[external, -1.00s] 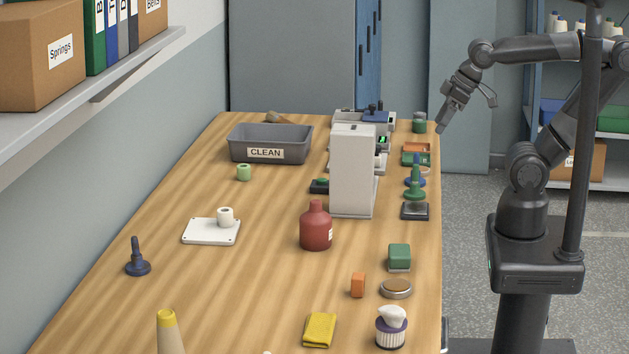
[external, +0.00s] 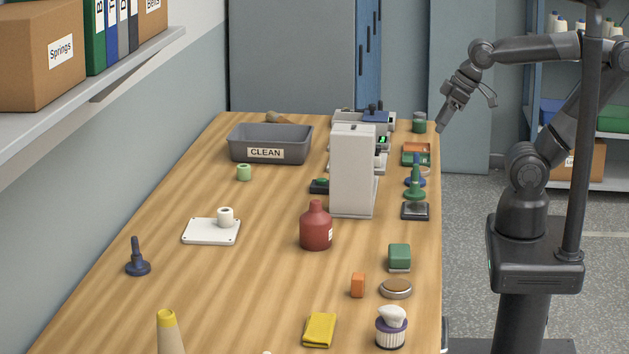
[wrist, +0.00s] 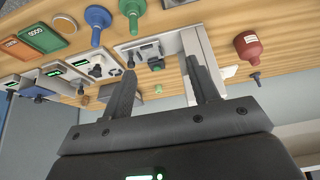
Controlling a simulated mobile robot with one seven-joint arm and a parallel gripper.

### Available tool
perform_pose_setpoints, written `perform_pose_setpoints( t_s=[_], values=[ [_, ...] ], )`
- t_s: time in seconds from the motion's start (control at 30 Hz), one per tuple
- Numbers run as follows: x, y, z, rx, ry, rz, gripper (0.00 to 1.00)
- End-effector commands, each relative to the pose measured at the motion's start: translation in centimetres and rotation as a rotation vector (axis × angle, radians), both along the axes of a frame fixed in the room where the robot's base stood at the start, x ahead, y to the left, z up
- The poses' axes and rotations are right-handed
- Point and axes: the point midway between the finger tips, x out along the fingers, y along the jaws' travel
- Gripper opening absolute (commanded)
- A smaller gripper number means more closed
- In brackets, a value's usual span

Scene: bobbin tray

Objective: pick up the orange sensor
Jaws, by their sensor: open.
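A small upright orange block (external: 358,285) stands on the near right part of the table in the external view; it is the likeliest orange sensor, though its details are too small to make out. My gripper (external: 441,127) is raised at the far right edge of the table, well away from that block. In the wrist view my gripper (wrist: 160,70) has its two fingers apart with nothing held between them. That block is not identifiable in the wrist view.
A red bottle (external: 316,228) and a tall white machine (external: 352,172) stand farther back.

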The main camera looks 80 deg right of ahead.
Motion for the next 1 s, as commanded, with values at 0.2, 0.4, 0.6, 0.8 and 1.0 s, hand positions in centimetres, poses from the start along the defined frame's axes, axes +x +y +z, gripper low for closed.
perform_pose_setpoints(
  t_s=[0.2, 0.4, 0.6, 0.8, 1.0],
  values=[
    [1.0, 0.6, 0.5, 0.011, 0.013, 0.006, 0.55],
    [5.2, 3.8, 2.4, 0.058, 0.077, 0.016, 0.55],
    [10.2, 8.8, 3.7, 0.1, 0.159, 0.017, 0.55],
    [14.7, 15.3, 3.5, 0.12, 0.24, 0.014, 0.55],
    [18.0, 23.0, 2.1, 0.118, 0.318, 0.006, 0.55]
  ],
)
